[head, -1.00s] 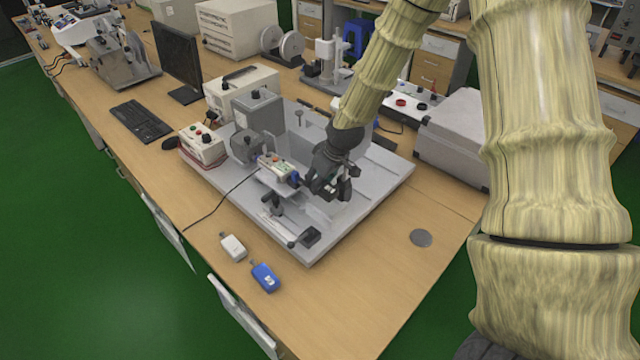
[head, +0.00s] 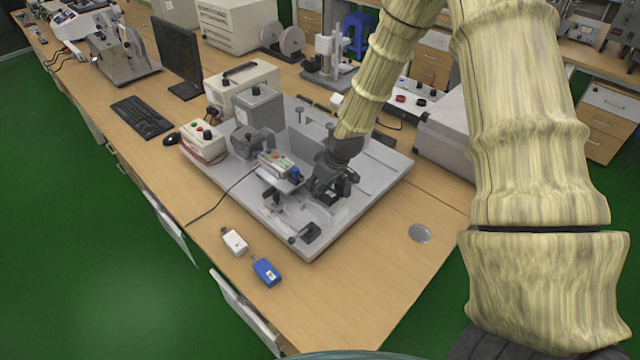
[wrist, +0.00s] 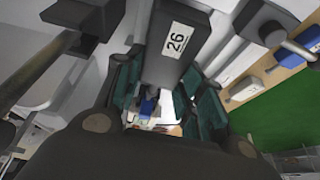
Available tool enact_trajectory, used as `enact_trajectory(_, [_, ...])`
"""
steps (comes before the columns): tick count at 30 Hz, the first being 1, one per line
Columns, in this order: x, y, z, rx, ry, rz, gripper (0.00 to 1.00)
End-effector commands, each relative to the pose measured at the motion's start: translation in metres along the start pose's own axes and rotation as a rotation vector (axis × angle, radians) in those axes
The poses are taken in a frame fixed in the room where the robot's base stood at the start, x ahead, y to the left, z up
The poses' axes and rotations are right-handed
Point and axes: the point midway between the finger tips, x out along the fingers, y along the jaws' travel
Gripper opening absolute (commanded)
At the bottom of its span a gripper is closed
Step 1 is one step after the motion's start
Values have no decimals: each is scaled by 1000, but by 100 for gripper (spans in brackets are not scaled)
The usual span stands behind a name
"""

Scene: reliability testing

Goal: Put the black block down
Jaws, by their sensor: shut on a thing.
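The block is hard to make out there among the dark fingers. I cannot tell whether it touches the plate.
A white device (head: 234,242) and a blue device (head: 266,271) lie on the wooden table in front. A grey disc (head: 420,233) lies at right. The table's front right is clear.

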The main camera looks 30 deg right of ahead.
Motion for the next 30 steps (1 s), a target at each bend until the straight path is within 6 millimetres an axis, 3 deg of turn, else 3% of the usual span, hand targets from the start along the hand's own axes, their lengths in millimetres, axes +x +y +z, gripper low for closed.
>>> enact_trajectory(6, [6, 0, 2, 0, 0, 0, 10])
enact_trajectory(7, [5, 0, 2, 0, 0, 0, 44])
enact_trajectory(10, [4, 0, 2, 0, 0, 0, 60])
enact_trajectory(20, [3, 0, 1, 0, 0, 0, 60])
enact_trajectory(30, [-21, 1, -1, 0, 2, 1, 60])
